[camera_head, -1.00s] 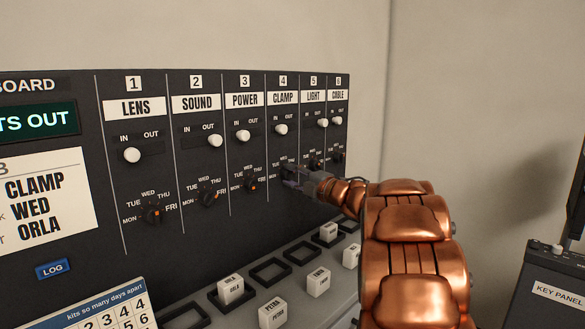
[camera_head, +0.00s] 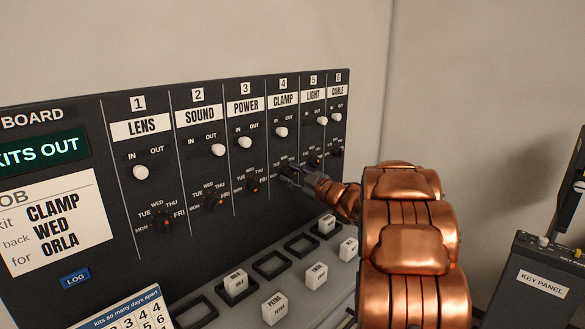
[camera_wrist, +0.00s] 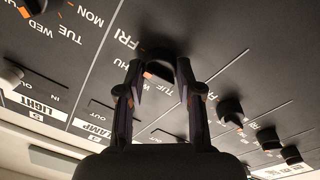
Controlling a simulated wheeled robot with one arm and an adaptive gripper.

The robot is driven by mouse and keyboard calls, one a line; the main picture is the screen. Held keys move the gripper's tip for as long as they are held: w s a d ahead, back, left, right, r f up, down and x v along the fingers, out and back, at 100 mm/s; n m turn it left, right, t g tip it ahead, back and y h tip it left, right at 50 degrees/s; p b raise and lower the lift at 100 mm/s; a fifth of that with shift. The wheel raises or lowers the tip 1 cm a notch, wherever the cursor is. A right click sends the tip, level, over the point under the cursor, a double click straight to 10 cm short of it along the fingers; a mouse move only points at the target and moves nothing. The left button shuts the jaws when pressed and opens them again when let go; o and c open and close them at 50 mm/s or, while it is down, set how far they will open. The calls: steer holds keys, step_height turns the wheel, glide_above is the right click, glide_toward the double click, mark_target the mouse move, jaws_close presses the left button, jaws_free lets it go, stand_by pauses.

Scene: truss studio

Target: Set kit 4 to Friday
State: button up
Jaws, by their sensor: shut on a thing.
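The kit 4 column, headed CLAMP (camera_head: 283,100), is on the dark board. In the wrist view, my gripper (camera_wrist: 160,72) is shut on the black kit 4 dial (camera_wrist: 158,56), one finger on each side. An orange mark shows on the dial's lower left, toward the THU label (camera_wrist: 121,64). The FRI label (camera_wrist: 126,39) is above it in that view.
Other day dials, such as kit 3's (camera_head: 253,184) and kit 5's (camera_head: 315,160), flank it. A job card (camera_head: 50,222) reads CLAMP, WED, ORLA. Name blocks (camera_head: 275,308) and empty square frames (camera_head: 271,264) lie on the ledge below. A key panel (camera_head: 543,283) is at right.

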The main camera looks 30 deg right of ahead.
steer(key=shift+f+m+p, duration=0.1)
steer(key=shift+m+p, duration=0.25)
steer(key=shift+m, duration=0.25)
steer(key=o, duration=1.2)
steer(key=shift+c, duration=0.2)
steer(key=v, duration=1.2)
steer(key=shift+w+a, duration=0.1)
